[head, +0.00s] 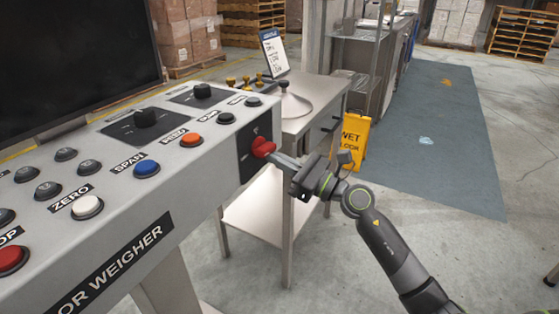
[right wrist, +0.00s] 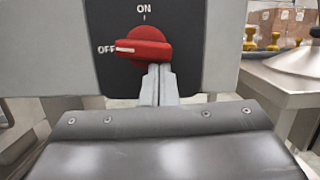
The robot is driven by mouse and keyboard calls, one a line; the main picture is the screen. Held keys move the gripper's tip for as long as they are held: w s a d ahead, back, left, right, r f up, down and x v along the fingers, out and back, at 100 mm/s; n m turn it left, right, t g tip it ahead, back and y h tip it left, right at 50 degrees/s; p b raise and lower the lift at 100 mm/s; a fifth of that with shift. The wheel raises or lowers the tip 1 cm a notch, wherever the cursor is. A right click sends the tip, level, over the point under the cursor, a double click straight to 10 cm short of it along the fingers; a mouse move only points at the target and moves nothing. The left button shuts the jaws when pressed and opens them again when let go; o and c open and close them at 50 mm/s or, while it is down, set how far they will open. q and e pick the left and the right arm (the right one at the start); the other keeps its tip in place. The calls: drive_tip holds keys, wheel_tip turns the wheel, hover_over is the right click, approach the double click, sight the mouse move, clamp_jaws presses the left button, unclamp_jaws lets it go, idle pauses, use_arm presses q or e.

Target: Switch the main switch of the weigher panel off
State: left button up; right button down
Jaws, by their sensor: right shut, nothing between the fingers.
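The weigher panel (head: 185,160) is a grey console with a red rotary main switch (head: 262,147) on a dark plate at its right end. In the right wrist view the red switch (right wrist: 140,45) has its white mark pointing left at OFF, with ON above. My right gripper (head: 279,158) is shut and empty, its fingertips right at the switch. In the right wrist view the closed fingers (right wrist: 158,78) reach up to the knob's lower right side; they look in contact with it. My left gripper is not in view.
The panel top carries several push buttons, including a blue one (head: 146,168) and an orange one (head: 191,140), beside a dark screen (head: 75,50). A steel table (head: 312,115) stands close behind the switch. A yellow wet-floor sign (head: 353,135) stands beyond it.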

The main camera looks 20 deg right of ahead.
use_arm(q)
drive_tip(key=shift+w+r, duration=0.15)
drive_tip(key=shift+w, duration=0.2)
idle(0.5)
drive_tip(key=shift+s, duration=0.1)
use_arm(e)
drive_tip(key=shift+f, duration=0.15)
